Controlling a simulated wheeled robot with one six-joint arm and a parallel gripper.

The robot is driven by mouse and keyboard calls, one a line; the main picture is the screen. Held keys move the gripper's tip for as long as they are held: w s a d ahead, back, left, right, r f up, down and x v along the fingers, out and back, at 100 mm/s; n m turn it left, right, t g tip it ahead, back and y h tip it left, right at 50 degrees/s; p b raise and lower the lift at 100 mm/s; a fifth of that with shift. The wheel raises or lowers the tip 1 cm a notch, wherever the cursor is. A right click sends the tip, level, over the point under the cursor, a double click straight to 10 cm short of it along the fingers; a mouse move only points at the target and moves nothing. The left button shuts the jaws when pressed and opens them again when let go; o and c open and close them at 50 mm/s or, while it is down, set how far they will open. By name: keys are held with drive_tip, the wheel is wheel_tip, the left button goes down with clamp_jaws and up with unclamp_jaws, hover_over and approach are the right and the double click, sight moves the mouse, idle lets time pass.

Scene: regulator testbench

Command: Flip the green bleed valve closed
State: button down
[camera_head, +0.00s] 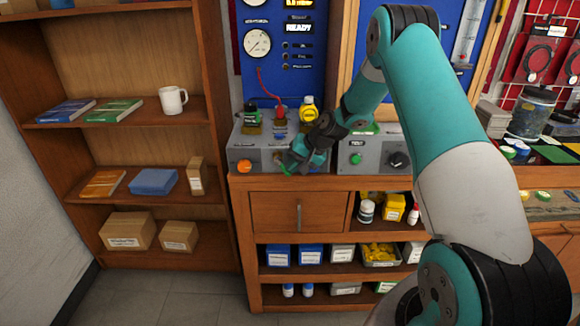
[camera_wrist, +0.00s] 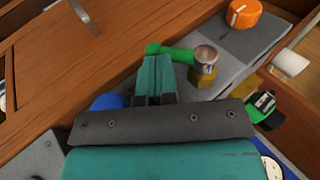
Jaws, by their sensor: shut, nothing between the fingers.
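The green bleed valve lever (camera_wrist: 178,53) shows in the wrist view. It runs left from a round metal cap (camera_wrist: 207,55) on a brass body to a rounded green end. My gripper (camera_wrist: 155,62) has its teal fingers together and empty. Their tips are right at the lever, near its rounded end; I cannot tell whether they touch. In the head view my gripper (camera_head: 292,160) is at the front of the grey bench panel (camera_head: 258,155), right of the orange knob. The valve is mostly hidden there by my gripper.
An orange knob (camera_wrist: 243,14) and a blue round part (camera_wrist: 108,101) flank the valve area. Green, red and yellow regulators (camera_head: 308,110) stand behind my gripper in the head view. Shelves (camera_head: 150,110) stand left.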

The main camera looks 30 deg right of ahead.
drive_tip(key=s+d+r, duration=0.7)
drive_tip(key=s+r, duration=0.1)
drive_tip(key=shift+s+d, duration=0.3)
drive_tip(key=shift+d, duration=0.05)
drive_tip(key=m+t+b, duration=0.1)
drive_tip(key=t+b, duration=0.1)
drive_tip(key=b, duration=0.1)
drive_tip(key=a+m+t+b, duration=0.1)
drive_tip(key=t+b, duration=0.1)
drive_tip(key=s+a+f+t+h+b, duration=0.1)
drive_tip(key=b, duration=0.2)
drive_tip(key=shift+s+m+t+b, duration=0.1)
drive_tip(key=shift+m+t+b, duration=0.25)
drive_tip(key=shift+m+t, duration=0.05)
